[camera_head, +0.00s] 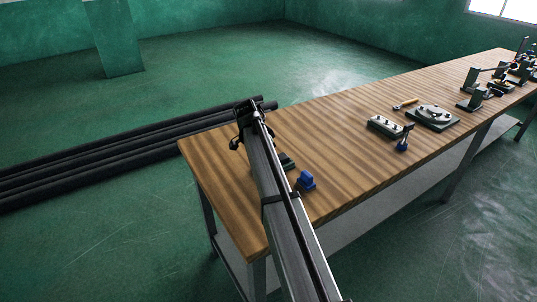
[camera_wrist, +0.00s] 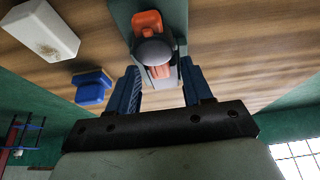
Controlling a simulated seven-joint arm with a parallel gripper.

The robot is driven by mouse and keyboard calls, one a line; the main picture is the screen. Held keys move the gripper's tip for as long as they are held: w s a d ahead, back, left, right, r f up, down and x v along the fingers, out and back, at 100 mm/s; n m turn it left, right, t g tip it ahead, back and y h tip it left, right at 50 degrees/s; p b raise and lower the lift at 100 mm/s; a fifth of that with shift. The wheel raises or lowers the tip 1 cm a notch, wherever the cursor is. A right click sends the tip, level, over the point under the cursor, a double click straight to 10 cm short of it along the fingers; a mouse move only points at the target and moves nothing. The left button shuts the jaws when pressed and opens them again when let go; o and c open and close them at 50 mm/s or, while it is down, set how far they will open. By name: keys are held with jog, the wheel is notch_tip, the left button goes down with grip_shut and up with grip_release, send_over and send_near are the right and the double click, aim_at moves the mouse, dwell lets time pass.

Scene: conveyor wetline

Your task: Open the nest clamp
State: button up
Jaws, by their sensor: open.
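The nest clamp (camera_wrist: 152,52) shows in the wrist view as a rounded grey knob with orange parts (camera_wrist: 147,22) on a dark green base (camera_wrist: 178,14). My gripper (camera_wrist: 160,70) is open, its two blue fingers on either side of the clamp's near end. Gaps show beside the knob, and I cannot tell whether a finger touches it. In the head view, my arm hides most of the clamp. A dark green piece (camera_head: 287,162) shows beside the arm, perhaps its base.
A blue block (camera_wrist: 92,87) and a white block (camera_wrist: 42,30) lie left in the wrist view. The blue block also shows in the head view (camera_head: 305,181). Fixtures (camera_head: 432,117) stand farther along the wooden bench (camera_head: 340,130). The bench between is clear.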

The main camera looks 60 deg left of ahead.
grip_shut()
dwell(0.4)
jog(key=shift+n, duration=0.3)
jog(key=n+y, duration=0.1)
jog(key=n, duration=0.1)
jog(key=a+n+y, duration=0.1)
jog(key=n, duration=0.1)
jog(key=shift+s+n, duration=0.1)
jog(key=shift+n, duration=0.2)
jog(key=n, duration=0.1)
jog(key=n+g+y, duration=0.1)
jog(key=n, duration=0.1)
jog(key=a+n, duration=0.1)
jog(key=shift+s+n, duration=0.3)
jog(key=n, duration=0.1)
jog(key=n+g+y, duration=0.1)
jog(key=n, duration=0.1)
jog(key=n+g, duration=0.1)
jog(key=shift+s+a, duration=0.3)
jog(key=shift+s, duration=0.1)
jog(key=shift+s+a+n+g+y, duration=0.15)
jog(key=shift+s+n+g, duration=0.15)
jog(key=shift+n, duration=0.7)
jog(key=shift+s+d+n+g+y, duration=0.15)
jog(key=shift+n+g, duration=0.25)
jog(key=shift+n, duration=0.6)
jog(key=shift+s, duration=0.1)
